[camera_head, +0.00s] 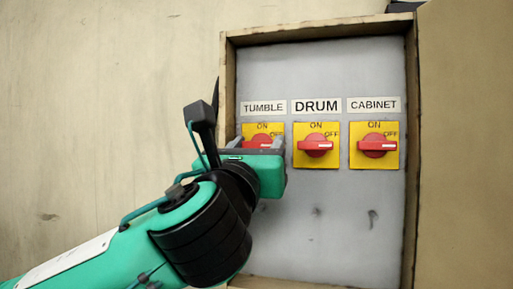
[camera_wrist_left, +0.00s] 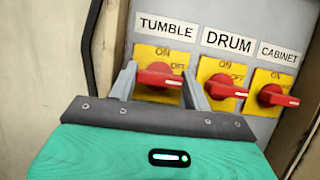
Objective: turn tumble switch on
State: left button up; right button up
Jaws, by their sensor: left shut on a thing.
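The tumble switch is a red rotary handle (camera_head: 262,140) on a yellow plate under the TUMBLE label (camera_head: 263,107). It also shows in the left wrist view (camera_wrist_left: 158,76), lying about level, with the white mark at its right end toward OFF. My left gripper (camera_head: 256,146) is at this switch. Its two grey fingers stand on either side of the red handle, and it is shut on the handle. The gripper body hides the lower part of the yellow plate in the head view. My right gripper is not in view.
To the right are the DRUM switch (camera_head: 315,147) and the CABINET switch (camera_head: 376,146), both red handles lying level on yellow plates. The grey panel (camera_head: 330,225) sits inside a raised wooden frame (camera_head: 411,200). The panel below the switches is clear.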

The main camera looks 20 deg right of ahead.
pick_arm(q)
jog(key=n+y+b, duration=0.3)
jog(key=n+b, duration=0.1)
jog(key=n, duration=0.3)
jog(key=n+y+b, duration=0.3)
jog(key=n+b, duration=0.1)
jog(key=n, duration=0.3)
jog(key=n+g+y+b, duration=0.1)
jog(key=n+y+b, duration=0.1)
jog(key=n+b, duration=0.3)
jog(key=shift+s+d+n+y, duration=0.15)
jog(key=shift+n+y, duration=0.25)
jog(key=shift+n, duration=1.1)
jog(key=shift+r, duration=0.1)
jog(key=o, duration=0.7)
jog(key=shift+w, duration=0.2)
